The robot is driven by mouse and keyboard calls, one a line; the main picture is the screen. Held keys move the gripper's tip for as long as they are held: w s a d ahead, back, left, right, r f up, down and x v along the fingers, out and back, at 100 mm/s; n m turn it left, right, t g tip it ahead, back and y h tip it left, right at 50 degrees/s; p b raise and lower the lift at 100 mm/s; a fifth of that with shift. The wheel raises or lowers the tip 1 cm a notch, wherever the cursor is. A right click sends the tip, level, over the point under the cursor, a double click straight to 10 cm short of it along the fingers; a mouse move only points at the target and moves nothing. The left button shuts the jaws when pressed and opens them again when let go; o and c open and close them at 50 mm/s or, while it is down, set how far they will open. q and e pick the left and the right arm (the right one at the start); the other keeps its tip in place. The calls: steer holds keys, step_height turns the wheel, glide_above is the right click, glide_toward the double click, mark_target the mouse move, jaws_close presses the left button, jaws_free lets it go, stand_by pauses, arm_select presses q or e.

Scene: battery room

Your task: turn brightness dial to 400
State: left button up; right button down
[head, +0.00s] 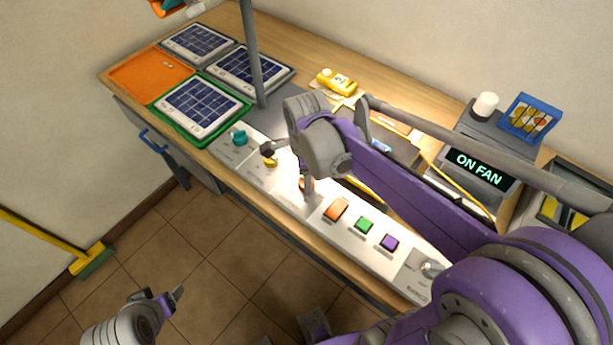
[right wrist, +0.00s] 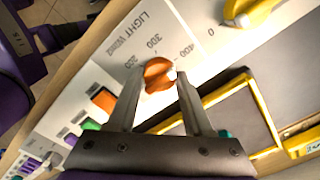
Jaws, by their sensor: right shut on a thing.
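The orange brightness dial (right wrist: 158,74) is between the fingers of my right gripper (right wrist: 158,82) in the right wrist view. Its scale reads "LIGHT W/m2" with marks 200, 300 and 400 beside it. The fingers close on the dial's sides; its exact pointer angle is hard to read. In the head view the dial (head: 304,182) is mostly hidden behind my right gripper (head: 308,188). My left gripper (head: 168,298) hangs over the floor at the lower left, away from the panel; its finger gap is unclear.
The white control panel (head: 290,196) also has a teal dial (head: 239,138), a yellow dial (head: 270,160) and orange (head: 336,209), green (head: 364,225) and purple (head: 389,243) buttons. A display (head: 480,167) reads "ON FAN". Solar panels (head: 197,108) lie at the left. A post (head: 252,55) stands behind.

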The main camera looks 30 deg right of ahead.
steer(key=shift+c, duration=1.5)
jaws_free()
step_height(320, 180, up, 11)
steer(key=shift+p, duration=0.45)
steer(key=shift+f, duration=0.15)
